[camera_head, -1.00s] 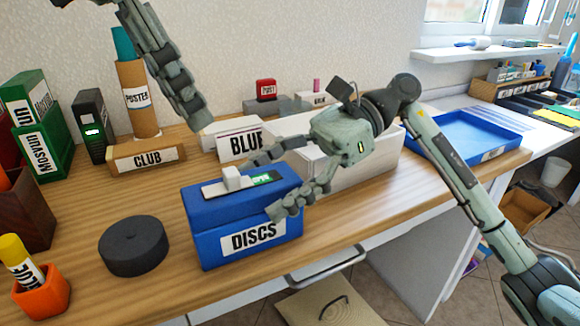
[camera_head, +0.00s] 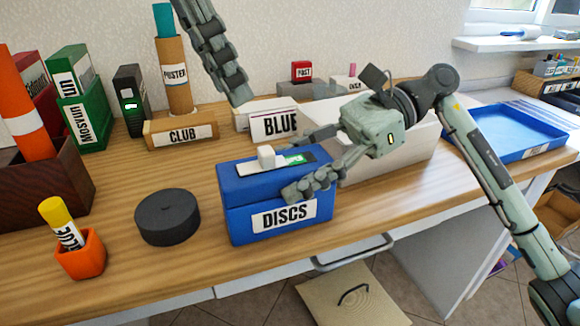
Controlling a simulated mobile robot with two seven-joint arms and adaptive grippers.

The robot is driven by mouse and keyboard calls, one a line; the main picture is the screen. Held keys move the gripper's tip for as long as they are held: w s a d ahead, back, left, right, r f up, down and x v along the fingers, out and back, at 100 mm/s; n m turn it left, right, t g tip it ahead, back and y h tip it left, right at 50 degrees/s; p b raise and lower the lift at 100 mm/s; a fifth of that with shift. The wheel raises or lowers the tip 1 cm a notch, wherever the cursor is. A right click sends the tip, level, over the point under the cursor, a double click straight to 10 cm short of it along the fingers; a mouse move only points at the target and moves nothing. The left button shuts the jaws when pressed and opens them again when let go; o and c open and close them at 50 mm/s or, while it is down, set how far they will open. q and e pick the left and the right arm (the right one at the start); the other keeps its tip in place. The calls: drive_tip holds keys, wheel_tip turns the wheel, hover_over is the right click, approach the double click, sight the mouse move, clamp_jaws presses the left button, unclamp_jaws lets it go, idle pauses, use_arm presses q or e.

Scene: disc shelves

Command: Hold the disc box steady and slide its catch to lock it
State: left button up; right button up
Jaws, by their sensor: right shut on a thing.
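The blue disc box (camera_head: 245,222), labelled DISCS, stands upright with its lid closed, near the front edge of the wooden desk. On its lid is a pale slot strip with a white catch (camera_head: 266,157) at the left part. A green marked patch (camera_head: 295,159) shows to the right of the catch. My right gripper (camera_head: 312,163) is shut on the box's right part, one finger at the front and the other behind. My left gripper (camera_head: 240,97) hangs above and behind the box, apart from the catch. Its fingers overlap in the view, so its opening is unclear.
A black round disc (camera_head: 167,219) lies left of the box. An orange cup (camera_head: 82,256) with a glue stick stands at front left. A CLUB stand (camera_head: 160,139), a BLUE box (camera_head: 255,120) and a white bin (camera_head: 400,160) stand behind. A blue tray (camera_head: 545,140) is at right.

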use_arm(q)
drive_tip(key=shift+s+a+f+h, duration=0.15)
drive_tip(key=shift+a+h, duration=0.15)
drive_tip(key=shift+h, duration=0.1)
drive_tip(key=c, duration=0.5)
drive_tip(key=a+h, duration=0.1)
drive_tip(key=a, duration=0.2)
drive_tip(key=s+a+f+m+h, duration=0.1)
drive_tip(key=a, duration=0.2)
drive_tip(key=s+a+f+h, duration=0.1)
drive_tip(key=a+h, duration=0.1)
drive_tip(key=a, duration=0.1)
drive_tip(key=shift+s+t, duration=0.1)
drive_tip(key=shift+t, duration=0.2)
clamp_jaws()
drive_tip(key=shift+s+a+m, duration=0.2)
drive_tip(key=shift+a+m, duration=0.1)
drive_tip(key=shift+a, duration=0.2)
